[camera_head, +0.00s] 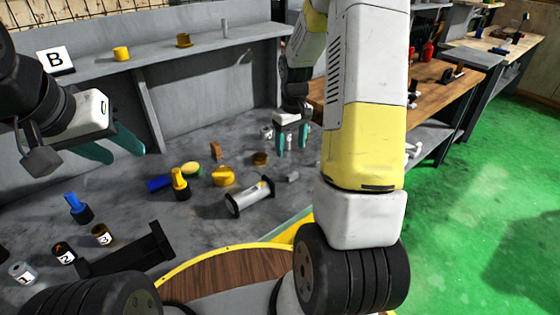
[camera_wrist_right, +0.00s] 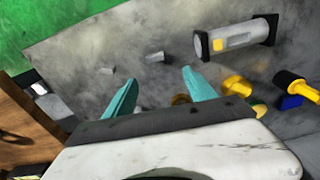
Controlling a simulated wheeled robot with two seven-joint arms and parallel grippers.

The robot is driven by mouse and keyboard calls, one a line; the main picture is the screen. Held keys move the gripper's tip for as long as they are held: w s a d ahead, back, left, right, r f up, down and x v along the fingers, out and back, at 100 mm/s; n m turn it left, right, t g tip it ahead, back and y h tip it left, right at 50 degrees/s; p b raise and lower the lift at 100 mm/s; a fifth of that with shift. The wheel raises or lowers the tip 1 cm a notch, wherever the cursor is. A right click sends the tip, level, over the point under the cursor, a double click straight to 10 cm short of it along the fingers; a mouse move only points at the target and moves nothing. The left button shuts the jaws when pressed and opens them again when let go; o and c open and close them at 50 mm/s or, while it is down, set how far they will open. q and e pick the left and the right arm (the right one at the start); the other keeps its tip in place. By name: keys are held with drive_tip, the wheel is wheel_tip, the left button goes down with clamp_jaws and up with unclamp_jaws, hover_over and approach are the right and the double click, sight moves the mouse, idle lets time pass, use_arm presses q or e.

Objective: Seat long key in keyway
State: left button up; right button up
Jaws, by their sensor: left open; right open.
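A silver shaft (camera_head: 250,197) with black end supports lies on the grey bench. It also shows in the right wrist view (camera_wrist_right: 238,40), with a slot along its side and a yellow piece near one end. A small grey key-like block (camera_head: 292,177) lies right of the shaft. My right gripper (camera_head: 292,152) is open and empty above the bench, behind these pieces. My left gripper (camera_head: 128,150) is open and empty at the left.
A black cradle (camera_head: 130,252) and numbered cylinders (camera_head: 102,236) are at the front left. A shelf (camera_head: 205,45) runs along the back. Bare bench lies around the grey pieces.

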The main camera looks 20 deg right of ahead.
sight(293, 177)
drive_tip(key=shift+g, duration=0.3)
drive_tip(key=f, duration=0.7)
drive_tip(key=d+f, duration=0.1)
drive_tip(key=f, duration=0.3)
drive_tip(key=shift+w+f, duration=0.3)
clamp_jaws()
drive_tip(key=shift+r, duration=0.1)
